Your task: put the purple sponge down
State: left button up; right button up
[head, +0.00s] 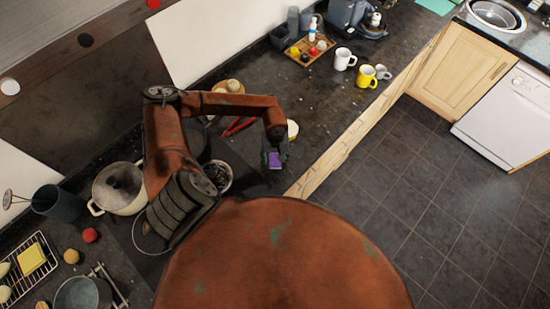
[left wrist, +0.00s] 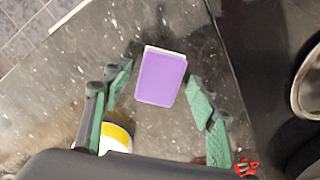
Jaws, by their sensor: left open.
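The purple sponge (head: 274,160) is a small block with a pale edge, on the dark speckled countertop near its front edge. In the left wrist view the purple sponge (left wrist: 161,77) lies between and just beyond the green fingertips, with a gap on both sides. My left gripper (head: 276,150) is over the sponge in the head view, its fingers partly hidden by its own arm. In the left wrist view my left gripper (left wrist: 160,80) is spread open and holds nothing. My right gripper is in neither view.
A white round container (head: 292,129) stands close behind the gripper; red-handled tongs (head: 238,126) lie to the left. A bowl with dark contents (head: 218,178) and a cream pot (head: 119,190) are further left. Mugs (head: 366,76) stand at the back right. The counter between is mostly clear.

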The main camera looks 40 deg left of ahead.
aim_at(275, 160)
pick_arm(q)
jog(key=shift+r+p, duration=0.2)
jog(key=shift+p, duration=0.1)
notch_tip(275, 160, up, 12)
jog(key=b, duration=0.3)
jog(key=shift+f, duration=0.1)
notch_tip(275, 160, down, 12)
jog(key=p, duration=0.3)
jog(key=shift+w+r+b, duration=0.1)
jog(key=shift+r+b, duration=0.2)
jog(key=shift+b, duration=0.05)
jog(key=shift+r, duration=0.45)
